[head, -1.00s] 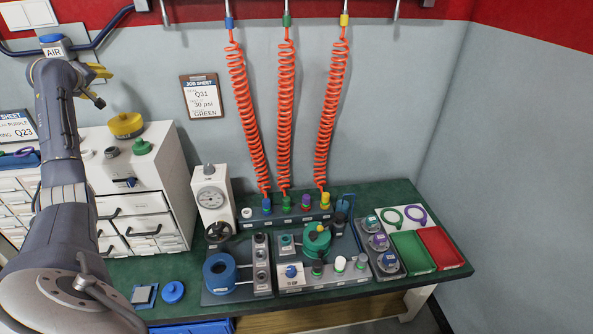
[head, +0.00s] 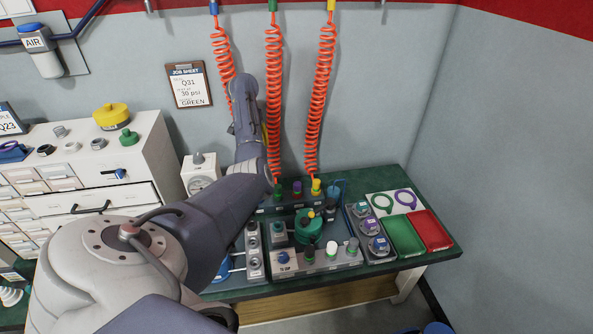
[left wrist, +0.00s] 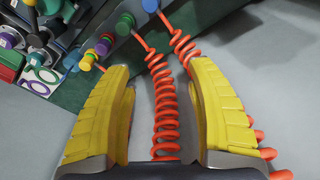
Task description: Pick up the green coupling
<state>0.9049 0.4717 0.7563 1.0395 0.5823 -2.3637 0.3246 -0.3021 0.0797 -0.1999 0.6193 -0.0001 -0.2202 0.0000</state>
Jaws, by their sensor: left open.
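The green coupling (head: 278,190) stands upright in the rack at the back of the bench, below the middle red coiled hose (head: 274,90). In the left wrist view the green coupling (left wrist: 125,24) is near the top, beyond my fingertips. My left gripper (left wrist: 155,75) is open, its yellow fingers on either side of the middle coil, which shows between them. I cannot tell whether they touch it. In the head view my forearm hides most of this gripper. My right gripper is not in view.
A purple-and-red coupling (head: 297,189) and a yellow coupling (head: 316,187) stand right of the green one. The blue coupling (left wrist: 152,5) and its hose are close on the other side. A green-topped bench (head: 350,280) carries fixtures, green and red trays (head: 431,231).

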